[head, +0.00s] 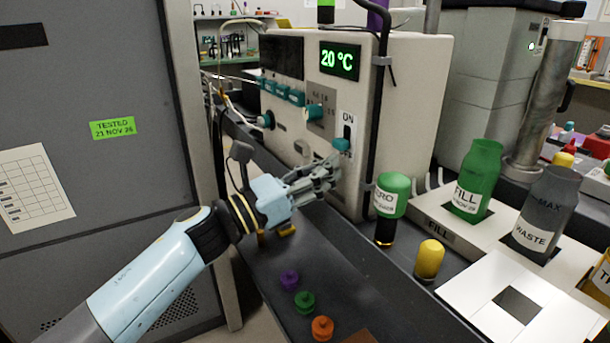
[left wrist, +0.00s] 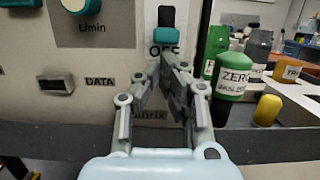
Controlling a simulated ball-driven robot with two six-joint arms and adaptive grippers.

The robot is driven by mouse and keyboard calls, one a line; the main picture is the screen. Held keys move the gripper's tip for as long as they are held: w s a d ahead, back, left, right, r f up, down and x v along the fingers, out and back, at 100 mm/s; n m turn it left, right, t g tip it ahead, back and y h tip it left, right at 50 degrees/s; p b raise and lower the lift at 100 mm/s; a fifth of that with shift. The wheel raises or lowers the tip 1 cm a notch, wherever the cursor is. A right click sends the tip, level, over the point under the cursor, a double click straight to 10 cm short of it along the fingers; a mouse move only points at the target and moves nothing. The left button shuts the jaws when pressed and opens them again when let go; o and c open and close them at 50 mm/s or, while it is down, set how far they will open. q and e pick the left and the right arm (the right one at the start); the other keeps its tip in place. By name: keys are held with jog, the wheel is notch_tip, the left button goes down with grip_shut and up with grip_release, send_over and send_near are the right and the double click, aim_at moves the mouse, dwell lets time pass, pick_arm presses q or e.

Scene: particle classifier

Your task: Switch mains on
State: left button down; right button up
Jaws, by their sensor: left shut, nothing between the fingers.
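The mains switch (head: 341,144) is a teal lever on a white ON/OFF plate on the front of the beige instrument (head: 400,110). The lever sits at the lower end of its dark slot, away from the ON label. In the left wrist view the teal lever (left wrist: 164,35) is just above the OFF label. My left gripper (head: 330,172) is shut and empty. Its fingertips (left wrist: 168,65) are just below the lever and partly cover the OFF label. I cannot tell whether they touch the panel. My right gripper is in neither view.
A green display (head: 340,61) reads 20 °C; the display beside it is dark. A black cable runs down the instrument's edge. A green ZERO bottle (head: 392,195) and a yellow-capped vial (head: 429,259) stand right of my gripper. Purple, green and orange caps lie on the dark bench.

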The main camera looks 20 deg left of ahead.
pick_arm(q)
jog(key=shift+w+d, duration=0.2)
